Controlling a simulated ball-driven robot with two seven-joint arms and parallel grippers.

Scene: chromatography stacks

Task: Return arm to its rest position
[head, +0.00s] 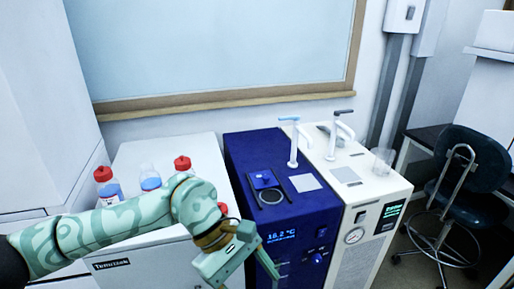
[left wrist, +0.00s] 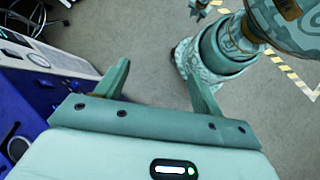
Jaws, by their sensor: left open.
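My left arm, pale green with a swirl pattern, comes in from the left in the head view and reaches across the front of the white cabinet. My left gripper (head: 250,274) hangs at its end, low in the picture, in front of the blue unit. In the left wrist view the gripper (left wrist: 160,85) has its two fingers wide apart with only floor showing between them, so it is open and empty.
The blue unit (head: 254,160) and white unit (head: 368,164) stand right of the white cabinet (head: 140,151), which bears red-capped bottles (head: 105,187). A glass beaker (head: 383,161) sits on the white unit. A dark chair (head: 470,160) stands at right. Grey floor (left wrist: 140,45) is open.

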